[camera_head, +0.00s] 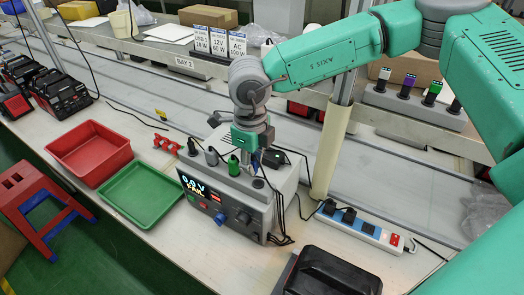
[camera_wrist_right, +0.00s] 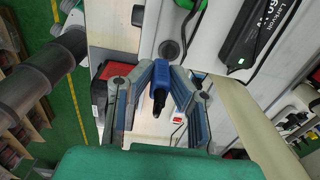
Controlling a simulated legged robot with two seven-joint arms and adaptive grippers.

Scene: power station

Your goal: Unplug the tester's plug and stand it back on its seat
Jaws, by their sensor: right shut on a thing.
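The tester (camera_head: 226,208) is a pale box with a dark front, on the bench; its display reads 0.0 V and a yellow word that looks like FAIL. My right gripper (camera_wrist_right: 161,76) is shut on a blue plug (camera_wrist_right: 160,88). In the head view the gripper (camera_head: 252,158) is over the tester top and partly hides the plug. My left gripper is out of view.
A power strip (camera_head: 362,229) with black plugs lies right of the tester. Red (camera_head: 88,148) and green (camera_head: 142,192) trays lie left. A black case (camera_head: 333,272) is in front. A cream post (camera_head: 329,150) stands close behind. Loose black cables hang beside the tester.

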